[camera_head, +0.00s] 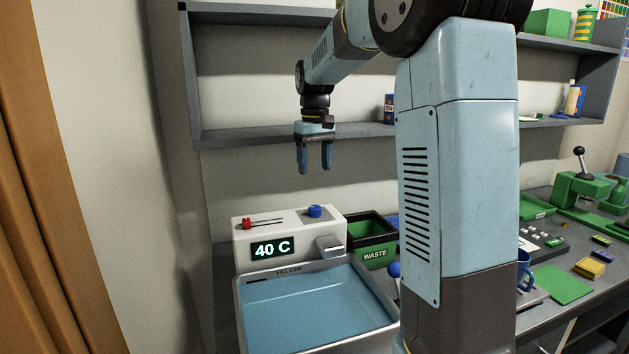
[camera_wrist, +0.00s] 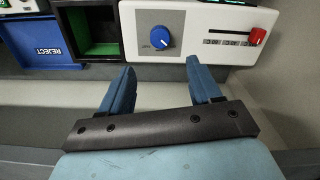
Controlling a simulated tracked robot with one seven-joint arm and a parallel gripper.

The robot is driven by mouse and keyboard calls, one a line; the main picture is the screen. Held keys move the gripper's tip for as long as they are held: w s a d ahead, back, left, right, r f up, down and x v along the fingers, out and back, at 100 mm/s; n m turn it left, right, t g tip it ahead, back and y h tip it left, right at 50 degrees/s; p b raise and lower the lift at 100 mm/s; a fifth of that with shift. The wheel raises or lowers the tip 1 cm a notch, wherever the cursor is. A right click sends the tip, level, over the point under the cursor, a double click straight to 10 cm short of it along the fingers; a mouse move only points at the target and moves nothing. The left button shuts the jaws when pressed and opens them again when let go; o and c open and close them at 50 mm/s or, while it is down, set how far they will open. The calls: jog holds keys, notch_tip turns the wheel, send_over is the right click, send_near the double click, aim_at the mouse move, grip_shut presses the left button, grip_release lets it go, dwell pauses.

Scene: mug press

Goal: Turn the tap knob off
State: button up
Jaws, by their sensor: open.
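The tap knob (camera_head: 314,211) is a small blue knob on top of the white tap unit (camera_head: 245,236), toward its right side. In the wrist view the blue knob (camera_wrist: 158,38) shows a white pointer line, with small lettering beside it that is too blurred to read. My gripper (camera_head: 315,172) hangs above the unit, pointing down with its fingers apart and empty. In the wrist view its two blue fingers (camera_wrist: 160,72) lie on either side of the knob's line, clear of it. The knob is untouched.
A red slider (camera_head: 247,223) sits left of the knob. The unit's display reads 40 C, and a spout (camera_head: 329,248) overhangs a water-filled basin (camera_head: 385,325). A green WASTE bin (camera_head: 374,256) stands close at right. A shelf (camera_head: 250,133) runs behind my gripper.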

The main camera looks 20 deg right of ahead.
jog(key=shift+r, duration=0.9)
jog(key=shift+s, duration=0.1)
jog(key=s+a+r+m+t, duration=0.1)
jog(key=s+r+t, duration=0.15)
jog(key=s, duration=1.45)
jog(key=s+f+t, duration=0.1)
jog(key=s+f, duration=0.2)
jog(key=s, duration=0.4)
jog(key=s+a+f+m+t, duration=0.1)
jog(key=s+f+t, duration=0.1)
jog(key=s+f, duration=0.2)
jog(key=s, duration=0.3)
